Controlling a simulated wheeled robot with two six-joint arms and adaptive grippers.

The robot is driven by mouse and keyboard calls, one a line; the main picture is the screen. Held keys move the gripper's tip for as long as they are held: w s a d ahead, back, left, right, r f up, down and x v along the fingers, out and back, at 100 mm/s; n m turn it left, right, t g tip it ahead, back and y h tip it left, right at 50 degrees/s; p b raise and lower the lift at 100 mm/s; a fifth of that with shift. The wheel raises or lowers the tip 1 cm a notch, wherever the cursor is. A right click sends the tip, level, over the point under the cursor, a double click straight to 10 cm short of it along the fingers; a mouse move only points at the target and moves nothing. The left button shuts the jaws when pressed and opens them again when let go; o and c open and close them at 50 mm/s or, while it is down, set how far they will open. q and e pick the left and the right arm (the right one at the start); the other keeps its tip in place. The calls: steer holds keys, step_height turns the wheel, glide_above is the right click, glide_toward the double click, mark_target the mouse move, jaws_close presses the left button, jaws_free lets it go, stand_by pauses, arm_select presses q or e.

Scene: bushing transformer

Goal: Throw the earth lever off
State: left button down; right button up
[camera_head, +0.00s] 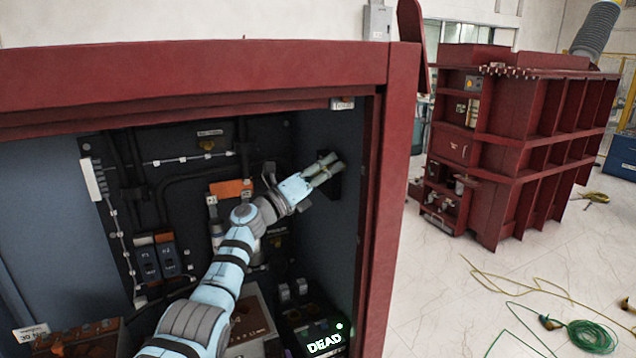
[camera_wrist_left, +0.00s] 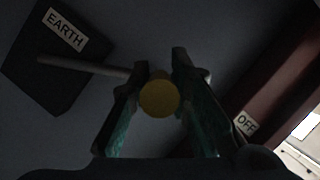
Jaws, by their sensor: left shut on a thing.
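The earth lever is a grey rod (camera_wrist_left: 85,66) with a round yellow knob (camera_wrist_left: 159,98). It comes out of a dark plate (camera_wrist_left: 48,60) labelled EARTH in the left wrist view. My left gripper (camera_wrist_left: 160,88) has its two fingers on either side of the lever's knob end and is shut on it. In the head view my left gripper (camera_head: 325,168) is at the cabinet's right inner wall, in front of the dark plate (camera_head: 334,187); the lever there is mostly hidden by the fingers. An OFF label (camera_wrist_left: 245,122) is on the frame to the right. My right gripper is out of view.
The red cabinet frame (camera_head: 386,200) stands close to the right of my gripper. Inside are fuse blocks (camera_head: 158,260), cables and a box with a lit DEAD display (camera_head: 325,343). A red transformer (camera_head: 520,140) and a green cable coil (camera_head: 590,337) are outside.

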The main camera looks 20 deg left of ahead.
arm_select(q)
steer(key=shift+w+a+r, duration=0.25)
steer(key=shift+r, duration=0.35)
steer(key=shift+w+a+r, duration=0.25)
steer(key=shift+r, duration=0.3)
steer(key=c, duration=1.5)
jaws_free()
steer(key=shift+d, duration=0.1)
steer(key=shift+w, duration=0.1)
steer(key=shift+f, duration=0.1)
steer(key=v, duration=1.2)
